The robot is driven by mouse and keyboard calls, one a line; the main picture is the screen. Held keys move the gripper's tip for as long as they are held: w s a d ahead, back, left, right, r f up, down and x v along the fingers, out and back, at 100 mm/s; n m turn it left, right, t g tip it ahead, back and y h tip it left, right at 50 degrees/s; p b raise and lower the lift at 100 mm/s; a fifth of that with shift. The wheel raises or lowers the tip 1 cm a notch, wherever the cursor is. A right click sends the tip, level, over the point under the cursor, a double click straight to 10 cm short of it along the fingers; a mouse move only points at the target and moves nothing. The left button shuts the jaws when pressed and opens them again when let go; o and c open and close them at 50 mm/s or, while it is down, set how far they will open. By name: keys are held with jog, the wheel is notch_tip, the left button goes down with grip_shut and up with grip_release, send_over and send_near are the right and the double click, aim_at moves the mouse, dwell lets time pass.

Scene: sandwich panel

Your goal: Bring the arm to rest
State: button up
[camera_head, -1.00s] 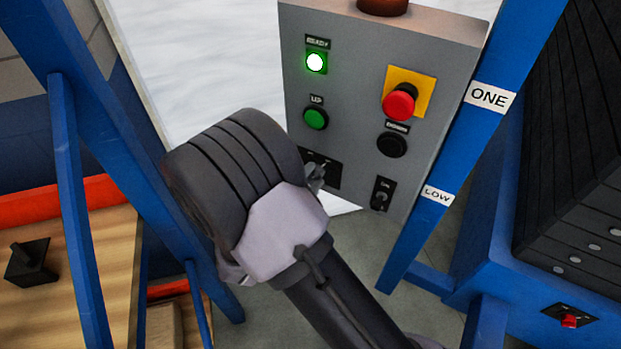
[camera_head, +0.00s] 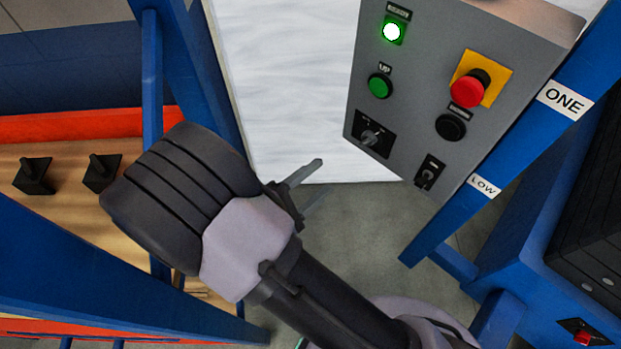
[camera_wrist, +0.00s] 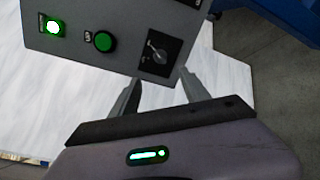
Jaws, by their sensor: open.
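My gripper (camera_head: 308,184) is open and empty. In the head view its two fingers point up and right, below and left of the grey control panel (camera_head: 420,95), with a gap between them and the panel. In the wrist view my gripper (camera_wrist: 157,92) shows its two spread fingers below the panel's lower edge, close to the rotary switch (camera_wrist: 158,50) in the picture. In the head view my wrist covers part of the blue frame and the wooden bench behind it.
The panel carries a lit green lamp (camera_head: 392,31), a green button (camera_head: 379,86), a red emergency stop (camera_head: 468,90) and a black button (camera_head: 451,127). Blue posts (camera_head: 520,150) stand at both sides. A wooden surface with black knobs (camera_head: 100,172) lies left. Grey floor (camera_head: 365,225) is clear below.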

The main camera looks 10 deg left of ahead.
jog(key=shift+v, duration=1.1)
jog(key=s+d+r+m+g+y, duration=0.1)
jog(key=s+d+r+m+g, duration=0.2)
jog(key=d+r+m+g, duration=0.5)
jog(key=s+d+r+m+g+y, duration=0.1)
jog(key=s+d+m+g, duration=0.2)
jog(key=d+m+g, duration=0.65)
notch_tip(320, 180, up, 10)
jog(key=s+d+m+t+y, duration=0.1)
jog(key=s+m+t+y, duration=0.1)
jog(key=m+t+y, duration=0.3)
jog(key=t+y, duration=0.3)
jog(key=shift+d+y, duration=0.4)
jog(key=shift+f+t, duration=0.1)
jog(key=shift+t, duration=0.15)
